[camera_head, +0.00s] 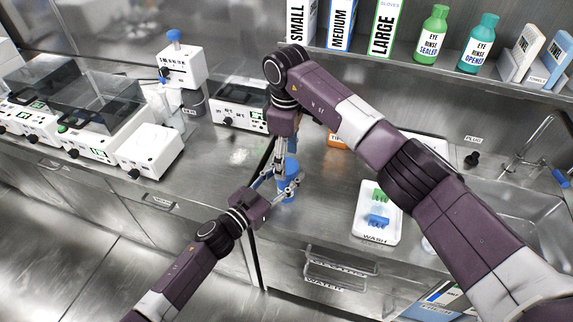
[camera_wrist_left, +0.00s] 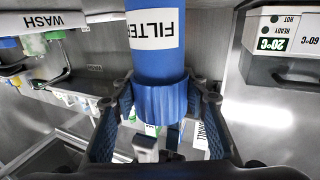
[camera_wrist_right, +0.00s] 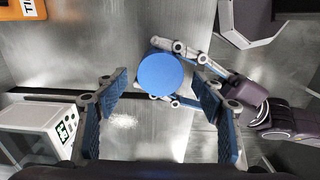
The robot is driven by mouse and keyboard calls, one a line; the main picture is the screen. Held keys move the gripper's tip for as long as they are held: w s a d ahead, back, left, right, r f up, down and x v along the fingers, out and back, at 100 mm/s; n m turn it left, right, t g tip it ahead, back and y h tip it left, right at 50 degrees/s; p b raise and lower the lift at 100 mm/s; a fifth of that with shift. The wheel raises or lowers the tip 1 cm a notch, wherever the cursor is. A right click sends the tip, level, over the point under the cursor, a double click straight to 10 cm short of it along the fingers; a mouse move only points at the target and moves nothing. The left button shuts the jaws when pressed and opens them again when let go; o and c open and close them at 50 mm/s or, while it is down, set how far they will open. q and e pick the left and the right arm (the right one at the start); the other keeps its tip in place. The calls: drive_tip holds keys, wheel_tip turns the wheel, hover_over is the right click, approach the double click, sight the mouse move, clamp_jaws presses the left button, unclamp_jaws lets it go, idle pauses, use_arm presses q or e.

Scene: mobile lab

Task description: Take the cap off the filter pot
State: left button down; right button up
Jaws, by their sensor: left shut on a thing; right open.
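The filter pot (camera_head: 288,190) is a blue cylinder at the front edge of the bench. In the left wrist view its body (camera_wrist_left: 155,55) carries a white FILTER label, next to a ribbed blue band (camera_wrist_left: 160,103). My left gripper (camera_wrist_left: 160,88) is shut on the pot, one finger on each side near that band. Whether the fingers press the band or the body is unclear. My right gripper (camera_wrist_right: 163,85) is open above the pot, pointing down. The round blue top (camera_wrist_right: 160,74) lies between its fingers, apart from them. Whether the pot touches the bench is hidden.
A white WASH tray (camera_head: 367,232) with green and blue pieces lies to the right, before the sink (camera_head: 520,205). A white heater box (camera_head: 238,118) stands behind left. An orange box (camera_head: 336,140) is behind my right arm. White instruments (camera_head: 150,152) fill the left bench.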

use_arm(q)
drive_tip(key=c, duration=1.1)
unclamp_jaws()
